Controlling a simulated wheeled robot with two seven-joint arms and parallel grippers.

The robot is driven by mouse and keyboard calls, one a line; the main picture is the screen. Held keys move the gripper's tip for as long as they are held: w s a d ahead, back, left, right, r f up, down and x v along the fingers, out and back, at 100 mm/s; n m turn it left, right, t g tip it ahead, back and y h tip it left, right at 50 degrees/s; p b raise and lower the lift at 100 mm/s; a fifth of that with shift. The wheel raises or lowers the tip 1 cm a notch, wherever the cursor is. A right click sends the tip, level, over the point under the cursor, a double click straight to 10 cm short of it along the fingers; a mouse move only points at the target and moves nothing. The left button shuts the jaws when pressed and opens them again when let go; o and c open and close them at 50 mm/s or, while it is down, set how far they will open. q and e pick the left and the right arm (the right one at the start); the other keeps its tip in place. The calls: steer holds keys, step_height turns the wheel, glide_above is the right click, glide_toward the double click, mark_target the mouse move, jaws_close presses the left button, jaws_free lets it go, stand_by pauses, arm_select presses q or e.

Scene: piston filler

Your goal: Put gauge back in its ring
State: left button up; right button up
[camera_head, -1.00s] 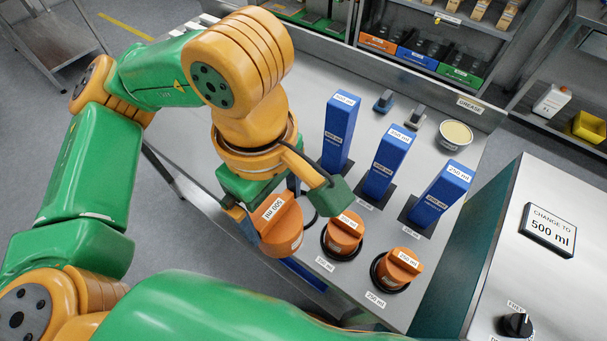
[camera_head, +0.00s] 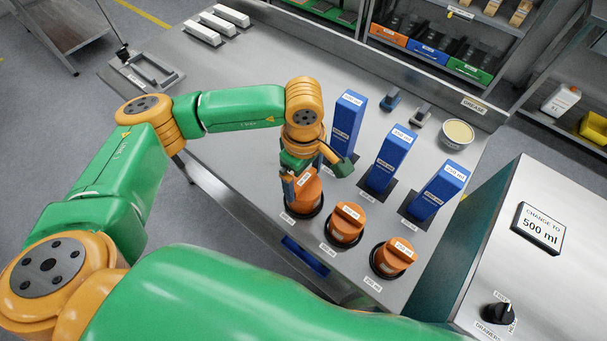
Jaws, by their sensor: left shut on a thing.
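The orange gauge (camera_head: 306,196) has a raised handle with a white label; in the earlier frame it reads 500 ml. My left gripper (camera_head: 299,176) is shut on its handle from above. The gauge stands roughly upright at the leftmost black ring (camera_head: 318,211), whose dark rim shows around its base. I cannot tell whether it is fully seated or just above the ring. Two similar orange gauges, the middle one (camera_head: 346,223) and the right one (camera_head: 393,257), sit in their own black rings. My right gripper is not in view.
Three tall blue blocks, left (camera_head: 346,124), middle (camera_head: 390,160) and right (camera_head: 438,191), stand close behind the gauges. A grease tin (camera_head: 457,134) is farther back. A panel reading "CHANGE TO 500 ml" (camera_head: 540,228) is at right. The left part of the steel table (camera_head: 240,70) is largely clear.

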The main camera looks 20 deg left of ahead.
arm_select(q)
steer(key=o, duration=1.2)
steer(key=shift+f, duration=0.1)
steer(key=shift+r+p, duration=0.4)
steer(key=shift+p, duration=0.05)
step_height(320, 180, up, 12)
steer(key=b, duration=0.2)
steer(key=shift+f+b, duration=0.2)
steer(key=shift+b, duration=0.1)
